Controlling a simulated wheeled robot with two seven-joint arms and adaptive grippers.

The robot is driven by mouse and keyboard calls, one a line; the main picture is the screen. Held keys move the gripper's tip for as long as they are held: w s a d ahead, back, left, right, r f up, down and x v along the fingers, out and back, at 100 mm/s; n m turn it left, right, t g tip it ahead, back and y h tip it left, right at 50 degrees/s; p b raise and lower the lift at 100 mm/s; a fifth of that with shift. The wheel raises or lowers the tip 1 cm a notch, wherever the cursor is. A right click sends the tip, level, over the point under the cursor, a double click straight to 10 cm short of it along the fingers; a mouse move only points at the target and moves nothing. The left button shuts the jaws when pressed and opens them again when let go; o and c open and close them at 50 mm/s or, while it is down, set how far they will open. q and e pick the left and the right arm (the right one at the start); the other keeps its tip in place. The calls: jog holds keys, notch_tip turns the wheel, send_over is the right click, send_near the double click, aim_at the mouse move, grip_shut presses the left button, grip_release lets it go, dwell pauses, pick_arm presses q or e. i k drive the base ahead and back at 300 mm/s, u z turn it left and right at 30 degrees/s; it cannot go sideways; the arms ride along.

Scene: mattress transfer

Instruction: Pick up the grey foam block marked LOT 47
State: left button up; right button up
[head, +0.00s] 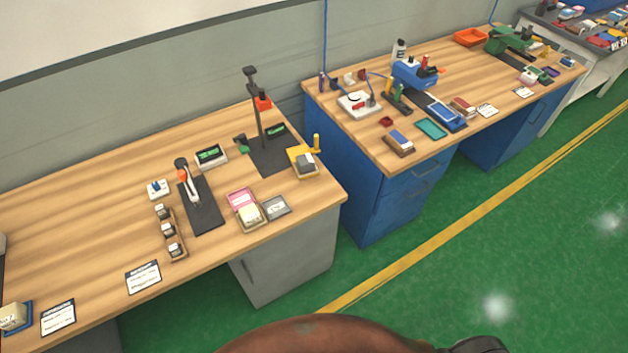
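No lettering reading LOT 47 can be made out at this size, so I cannot tell which block carries it. A greyish block (306,161) sits on a yellow holder at the right end of the near wooden bench (95,215). A cream block (13,316) with unreadable marks lies on a blue tray at the left edge. Another pale block (249,214) sits in a tray beside a pink piece, and several small blocks stand in a wooden rack (175,234). Neither of my grippers is in view.
Two dark-based stands (201,205) (272,154) rise from the near bench. White cards (143,277) lie along its front. A second bench with blue cabinets (373,205) stands to the right, crowded with tools. The green floor (455,290) in front is open, crossed by a yellow line.

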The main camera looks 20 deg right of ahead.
aim_at(305, 163)
jog(key=z, duration=0.2)
jog(key=i, duration=1.1)
jog(key=u, duration=0.4)
